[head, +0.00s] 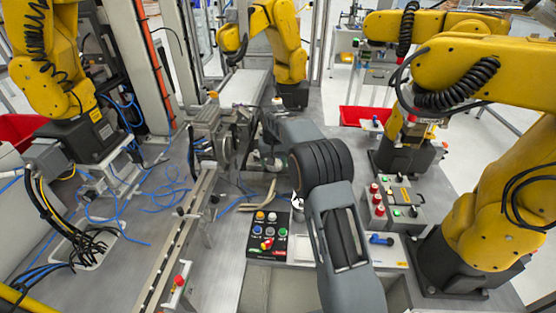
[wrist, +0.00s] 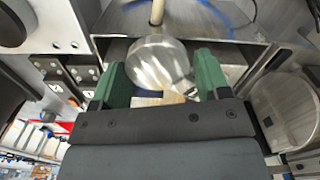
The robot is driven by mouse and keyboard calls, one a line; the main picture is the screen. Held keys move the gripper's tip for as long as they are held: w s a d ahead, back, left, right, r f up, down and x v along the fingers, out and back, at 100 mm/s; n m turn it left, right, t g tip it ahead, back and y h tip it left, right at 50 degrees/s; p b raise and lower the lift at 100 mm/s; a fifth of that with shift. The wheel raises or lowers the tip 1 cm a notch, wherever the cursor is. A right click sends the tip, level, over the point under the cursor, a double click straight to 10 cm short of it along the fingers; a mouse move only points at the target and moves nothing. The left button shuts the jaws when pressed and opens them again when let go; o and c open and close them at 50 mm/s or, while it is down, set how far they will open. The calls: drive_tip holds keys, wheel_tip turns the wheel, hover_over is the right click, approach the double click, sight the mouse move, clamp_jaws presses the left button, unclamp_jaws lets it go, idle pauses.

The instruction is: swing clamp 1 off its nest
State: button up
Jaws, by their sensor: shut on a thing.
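In the wrist view my gripper (wrist: 161,70) has its two green fingers on either side of a round, shiny metal part (wrist: 158,62), with a pale rod (wrist: 157,12) rising beyond it. The fingers are shut on this part, which I take to be clamp 1's handle; the contact faces are partly hidden. A small tan piece (wrist: 173,98) shows just below it, between the fingers. In the head view my grey arm reaches to the metal fixture (head: 208,125) left of centre. There the fingertips and clamp are too small and covered to make out, and the nest cannot be told apart.
A control box with coloured buttons (head: 267,232) stands close to my arm. Another button box (head: 398,205) is at the right. Yellow robot arms (head: 470,65) stand around the bench. Loose blue cables (head: 140,212) lie at left. A metal rail (head: 172,250) runs along the front left.

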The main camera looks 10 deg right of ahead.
drive_tip(key=a+m, duration=0.1)
drive_tip(key=m, duration=0.1)
drive_tip(key=s+a+m, duration=0.1)
drive_tip(key=m, duration=0.1)
drive_tip(key=shift+a+r, duration=0.1)
drive_tip(key=shift+r, duration=0.1)
drive_tip(key=a+m, duration=0.2)
drive_tip(key=shift+s+m, duration=0.3)
drive_tip(key=shift+w+a+f+m+p, duration=0.1)
drive_tip(key=shift+a+m+p, duration=0.1)
drive_tip(key=shift+a+m, duration=0.7)
drive_tip(key=shift+w+a+m+p, duration=0.2)
drive_tip(key=shift+a+m, duration=0.4)
drive_tip(key=shift+m, duration=0.55)
drive_tip(key=shift+w+a+f+m+p, duration=0.1)
drive_tip(key=shift+a+m+p, duration=0.1)
drive_tip(key=shift+a+m, duration=0.7)
drive_tip(key=shift+d+m, duration=0.15)
drive_tip(key=shift+m, duration=0.1)
drive_tip(key=shift+s, duration=0.1)
drive_tip(key=o, duration=1.1)
drive_tip(key=shift+d, duration=0.1)
drive_tip(key=shift+o, duration=0.5)
drive_tip(key=shift+a, duration=0.25)
drive_tip(key=shift+r, duration=0.1)
